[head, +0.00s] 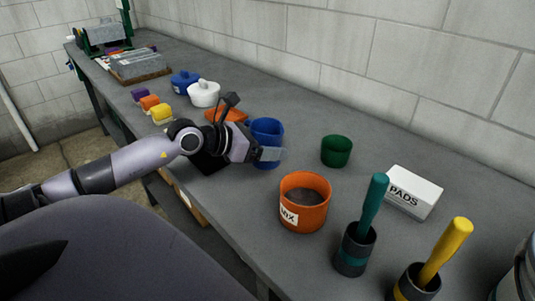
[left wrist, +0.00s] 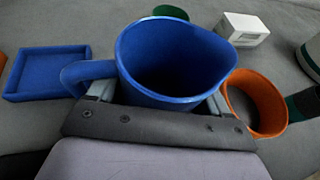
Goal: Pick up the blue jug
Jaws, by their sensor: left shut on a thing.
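The blue jug (head: 267,128) stands upright on the grey bench in the head view, partly hidden behind my left gripper (head: 262,153). In the left wrist view the blue jug (left wrist: 175,62) fills the middle, with its open rim up, its handle at the left and its spout at the upper right. My left gripper (left wrist: 155,98) is shut on the jug, with a finger on each side of its body. Whether the jug's base touches the bench is hidden. My right gripper is not in either view.
An orange pot marked MIX (head: 304,203) stands close to the jug's right. A green cup (head: 336,151), a white PADS box (head: 413,192) and handled tools in dark cups (head: 355,250) lie further right. A blue tray (left wrist: 45,75) is left of the jug. The wall runs behind.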

